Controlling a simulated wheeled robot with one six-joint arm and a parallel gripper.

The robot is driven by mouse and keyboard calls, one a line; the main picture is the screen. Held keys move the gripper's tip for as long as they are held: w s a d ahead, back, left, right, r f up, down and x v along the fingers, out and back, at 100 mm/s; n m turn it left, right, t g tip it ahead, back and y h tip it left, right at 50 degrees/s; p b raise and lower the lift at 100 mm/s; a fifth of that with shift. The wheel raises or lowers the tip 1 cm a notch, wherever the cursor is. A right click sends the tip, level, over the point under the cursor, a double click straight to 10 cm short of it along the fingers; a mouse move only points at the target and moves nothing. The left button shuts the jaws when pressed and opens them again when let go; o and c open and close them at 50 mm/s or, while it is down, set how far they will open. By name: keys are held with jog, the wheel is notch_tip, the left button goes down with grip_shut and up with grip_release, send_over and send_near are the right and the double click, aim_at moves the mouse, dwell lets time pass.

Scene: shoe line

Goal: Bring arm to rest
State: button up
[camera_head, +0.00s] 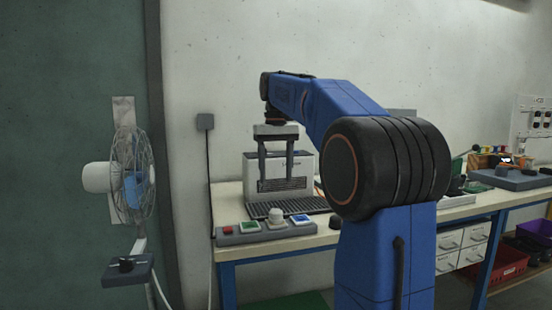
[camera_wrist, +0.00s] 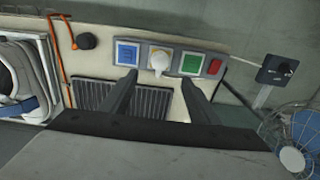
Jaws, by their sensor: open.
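My blue arm reaches from the right over the workbench in the head view. My gripper (camera_head: 275,172) hangs down from it with its two dark fingers apart and nothing between them. Behind the fingers stands a light grey box-shaped machine (camera_head: 304,165) with a dark grille base. In the wrist view my gripper (camera_wrist: 158,92) is open, its fingertips below a control panel in the picture. The panel (camera_head: 262,232) carries a red, a green and a blue button and a white knob (camera_wrist: 160,60). The fingers look apart from the panel.
A fan (camera_head: 132,180) stands at the left, with a dark switch box (camera_head: 128,268) below it. The workbench (camera_head: 230,197) runs along the wall. Grey drawers (camera_head: 474,236) and a red bin (camera_head: 502,264) are at the right. A white-and-grey shoe-like object (camera_wrist: 20,75) shows at the wrist view's left.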

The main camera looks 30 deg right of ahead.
jog(key=shift+r, duration=2.35)
jog(key=s+a+f+n+t, duration=0.1)
jog(key=s+a+f, duration=0.4)
jog(key=s+f, duration=0.5)
jog(key=s+a+f+n+t, duration=0.1)
jog(key=s+a+f, duration=0.4)
jog(key=s+f, duration=0.5)
jog(key=s+a+f+n+t, duration=0.1)
jog(key=s+a+f, duration=0.4)
jog(key=s+f, duration=0.5)
notch_tip(320, 180, down, 3)
jog(key=shift+s+a+f+t, duration=0.15)
jog(key=shift+a+t, duration=0.25)
jog(key=shift+t, duration=0.5)
